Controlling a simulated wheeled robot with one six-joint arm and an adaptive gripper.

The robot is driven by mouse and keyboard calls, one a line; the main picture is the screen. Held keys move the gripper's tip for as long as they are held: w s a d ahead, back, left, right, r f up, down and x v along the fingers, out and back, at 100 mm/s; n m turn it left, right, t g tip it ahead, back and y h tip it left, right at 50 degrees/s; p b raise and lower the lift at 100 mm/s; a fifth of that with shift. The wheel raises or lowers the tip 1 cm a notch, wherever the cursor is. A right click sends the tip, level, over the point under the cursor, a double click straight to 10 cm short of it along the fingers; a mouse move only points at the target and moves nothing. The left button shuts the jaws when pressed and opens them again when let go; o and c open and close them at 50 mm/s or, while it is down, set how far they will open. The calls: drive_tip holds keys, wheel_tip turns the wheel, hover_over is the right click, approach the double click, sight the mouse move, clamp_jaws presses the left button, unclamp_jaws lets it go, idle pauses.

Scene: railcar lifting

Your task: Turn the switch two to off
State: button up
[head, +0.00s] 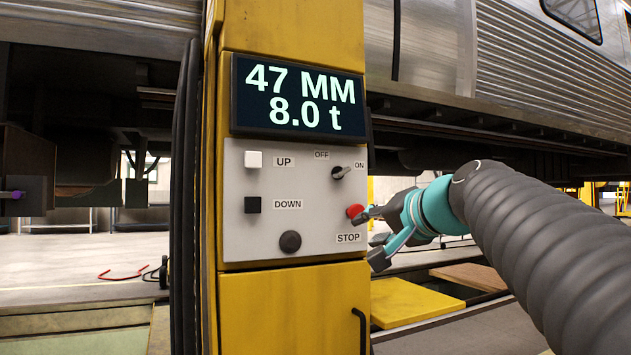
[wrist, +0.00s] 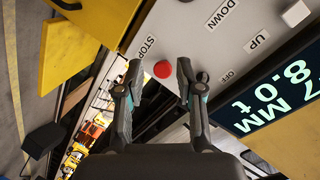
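A small dark rotary switch (head: 341,173) sits at the upper right of the grey control panel (head: 240,225), between the labels OFF and ON. Its lever points up and right toward ON. No number marks it, and it is the only such switch in view. In the wrist view the switch (wrist: 202,77) shows just right of the right finger, partly hidden. My gripper (head: 369,238) is at the panel's lower right, below the switch. Its fingers (wrist: 159,68) are apart and empty, with the red STOP button (wrist: 162,69) showing between them.
The panel also has a white UP button (head: 253,159), a black DOWN button (head: 252,205) and a round black knob (head: 290,242). Above is a display (head: 298,97) reading 47 MM, 8.0 t. The yellow column (head: 290,310) carries the panel. A railcar (head: 425,50) stands behind.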

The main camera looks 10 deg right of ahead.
sight(344, 173)
drive_tip(key=w+d+r+m+t+y, duration=0.1)
drive_tip(key=w+d+r+t, duration=0.2)
drive_tip(key=r, duration=0.8)
drive_tip(key=p+x, duration=0.1)
drive_tip(key=x, duration=0.3)
drive_tip(key=p+x, duration=0.1)
drive_tip(key=x, duration=0.4)
drive_tip(key=p+x, duration=0.1)
drive_tip(key=x, duration=0.3)
drive_tip(key=shift+w+a+f, duration=0.25)
drive_tip(key=shift+w+f, duration=0.1)
clamp_jaws()
